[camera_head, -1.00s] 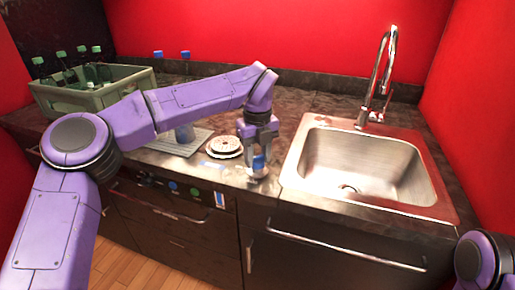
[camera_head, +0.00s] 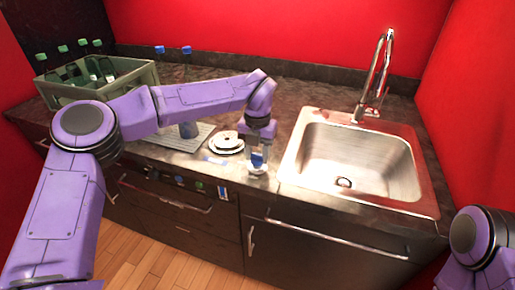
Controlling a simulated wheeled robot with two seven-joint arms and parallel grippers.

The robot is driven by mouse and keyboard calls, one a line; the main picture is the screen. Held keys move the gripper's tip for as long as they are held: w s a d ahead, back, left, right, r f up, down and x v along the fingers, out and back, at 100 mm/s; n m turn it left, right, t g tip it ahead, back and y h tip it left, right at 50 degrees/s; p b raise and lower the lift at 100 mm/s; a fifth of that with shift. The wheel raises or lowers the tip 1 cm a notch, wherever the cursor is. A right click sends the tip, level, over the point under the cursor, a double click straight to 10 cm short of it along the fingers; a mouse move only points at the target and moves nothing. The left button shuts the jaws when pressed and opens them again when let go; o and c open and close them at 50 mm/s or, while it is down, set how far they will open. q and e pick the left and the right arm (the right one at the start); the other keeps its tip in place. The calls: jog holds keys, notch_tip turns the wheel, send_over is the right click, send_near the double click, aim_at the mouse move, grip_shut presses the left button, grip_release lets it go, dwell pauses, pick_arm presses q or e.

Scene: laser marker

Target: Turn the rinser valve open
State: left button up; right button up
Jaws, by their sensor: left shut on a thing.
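A round whitish rinser-like disc (camera_head: 226,144) lies on the counter just left of the gripper. My right gripper is out of view; only part of my right arm shows at the lower right.
A steel sink (camera_head: 428,190) with a tall tap (camera_head: 375,75) is to the right. A green crate (camera_head: 130,84) with several bottles stands at the back left. Blue-capped bottles (camera_head: 187,64) rise behind my left arm, near a drip tray (camera_head: 168,140). Drawers and cabinet doors are below.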

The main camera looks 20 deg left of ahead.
aim_at(258, 154)
pick_arm(q)
jog(key=shift+m, duration=0.3)
jog(key=o, duration=1.1)
jog(key=shift+c, duration=0.2)
jog(key=shift+r, duration=0.1)
notch_tip(258, 154, up, 10)
jog(key=shift+r+b, duration=0.2)
jog(key=shift+b, duration=0.1)
